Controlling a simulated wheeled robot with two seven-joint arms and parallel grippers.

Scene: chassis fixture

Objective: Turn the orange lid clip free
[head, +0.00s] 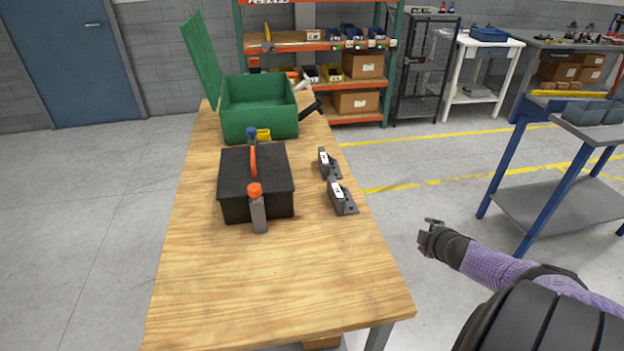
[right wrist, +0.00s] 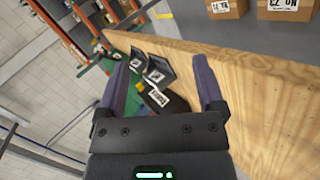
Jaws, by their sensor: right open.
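The orange lid clip (head: 255,190) is a round orange knob on a grey upright at the near side of a black box (head: 233,180). The box stands on the wooden table with its lid down and an orange handle (head: 253,162) across the top. A blue clip (head: 252,133) is at the box's far side. My right gripper (head: 431,237) is off the table's right side, well apart from the clip. In the right wrist view its two fingers (right wrist: 160,72) are spread with nothing between them. My left gripper is not in view.
Two dark brackets with white labels (head: 342,198) (head: 328,163) stand on the wooden table (head: 270,290) right of the box. An open green box (head: 260,120) stands behind, with a small yellow piece (head: 264,134) near it. The table's near part is clear. A blue-framed cart (head: 540,190) stands right.

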